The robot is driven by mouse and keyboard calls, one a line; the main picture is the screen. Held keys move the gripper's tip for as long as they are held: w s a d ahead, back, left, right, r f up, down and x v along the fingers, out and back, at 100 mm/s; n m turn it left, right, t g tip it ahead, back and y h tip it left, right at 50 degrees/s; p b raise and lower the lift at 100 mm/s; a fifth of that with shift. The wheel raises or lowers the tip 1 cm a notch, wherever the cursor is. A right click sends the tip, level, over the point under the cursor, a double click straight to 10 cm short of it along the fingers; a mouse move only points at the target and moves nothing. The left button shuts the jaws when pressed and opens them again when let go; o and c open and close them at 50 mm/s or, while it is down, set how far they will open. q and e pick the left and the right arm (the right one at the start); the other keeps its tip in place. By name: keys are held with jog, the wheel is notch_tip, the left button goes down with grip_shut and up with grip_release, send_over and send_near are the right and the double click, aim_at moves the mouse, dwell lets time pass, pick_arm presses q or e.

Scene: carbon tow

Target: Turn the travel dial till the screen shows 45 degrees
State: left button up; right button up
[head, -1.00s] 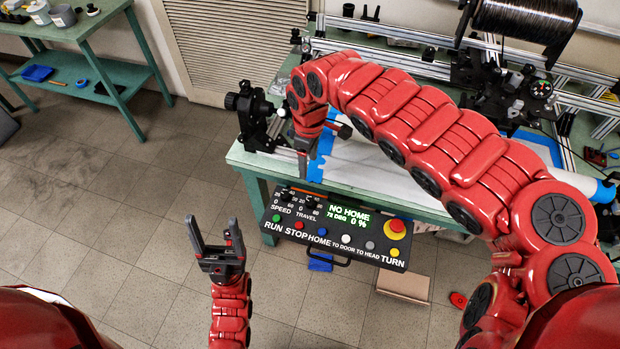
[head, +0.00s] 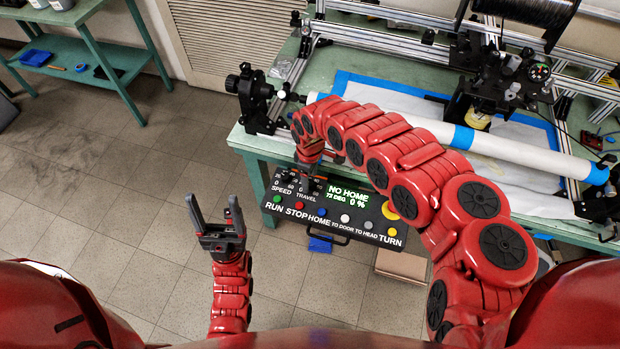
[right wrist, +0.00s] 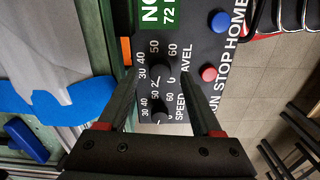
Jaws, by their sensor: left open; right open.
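The black control panel (head: 345,232) hangs at the table's front edge. Its green screen (head: 348,195) reads NO HOME and 0 %; the degrees read 72 in the right wrist view (right wrist: 160,15). The black travel dial (right wrist: 163,68) sits beside the speed dial (right wrist: 160,117). My right gripper (right wrist: 161,76) is open over the panel, its fingertips on either side of the travel dial; I cannot tell whether they touch it. In the head view my right gripper (head: 304,178) partly covers the dials. My left gripper (head: 213,210) is open and empty, left of the panel.
The panel carries several coloured buttons, including a red one (right wrist: 209,74) and a blue one (right wrist: 220,21). A large yellow knob (head: 390,210) is partly behind my right arm. A white tube (head: 480,140) lies across the green table. The floor at left is clear.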

jog(key=shift+f, duration=0.55)
grip_shut()
